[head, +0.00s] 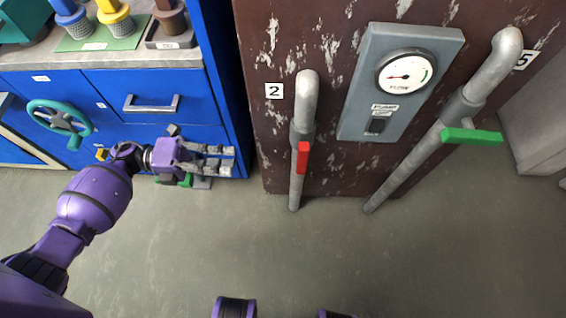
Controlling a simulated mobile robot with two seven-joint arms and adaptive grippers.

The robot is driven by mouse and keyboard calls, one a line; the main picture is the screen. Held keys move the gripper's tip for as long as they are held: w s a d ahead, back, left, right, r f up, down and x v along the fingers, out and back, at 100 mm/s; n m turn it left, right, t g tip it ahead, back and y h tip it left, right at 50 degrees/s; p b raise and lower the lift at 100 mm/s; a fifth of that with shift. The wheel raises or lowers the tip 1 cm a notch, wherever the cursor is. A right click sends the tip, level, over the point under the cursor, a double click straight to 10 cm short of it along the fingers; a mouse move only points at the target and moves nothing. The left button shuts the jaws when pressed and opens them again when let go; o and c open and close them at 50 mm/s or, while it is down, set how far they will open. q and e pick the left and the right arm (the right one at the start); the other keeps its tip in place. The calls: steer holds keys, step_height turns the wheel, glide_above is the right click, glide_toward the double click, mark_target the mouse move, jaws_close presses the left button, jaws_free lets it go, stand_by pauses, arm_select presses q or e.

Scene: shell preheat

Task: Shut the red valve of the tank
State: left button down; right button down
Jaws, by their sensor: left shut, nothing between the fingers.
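The red valve handle (303,158) is a bar that lies upright, in line with its grey pipe, next to the label "2". The pipe (306,95) runs down the front of the brown, flaking tank (262,45). My left gripper (227,160) is shut and empty, to the left of the red handle and apart from it, in front of the blue cabinet. Its fingers point right. My right gripper is out of the picture.
A green handle (472,136) lies across the thicker pipe labelled "5". Between the pipes is a grey panel (357,90) with a flow gauge (405,73) and pump switch (376,125). A teal handwheel (59,118) is on the left. The floor (420,250) in front is clear.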

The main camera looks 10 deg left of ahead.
arm_select(q)
steer(key=w+d, duration=0.1)
steer(key=d, duration=1.3)
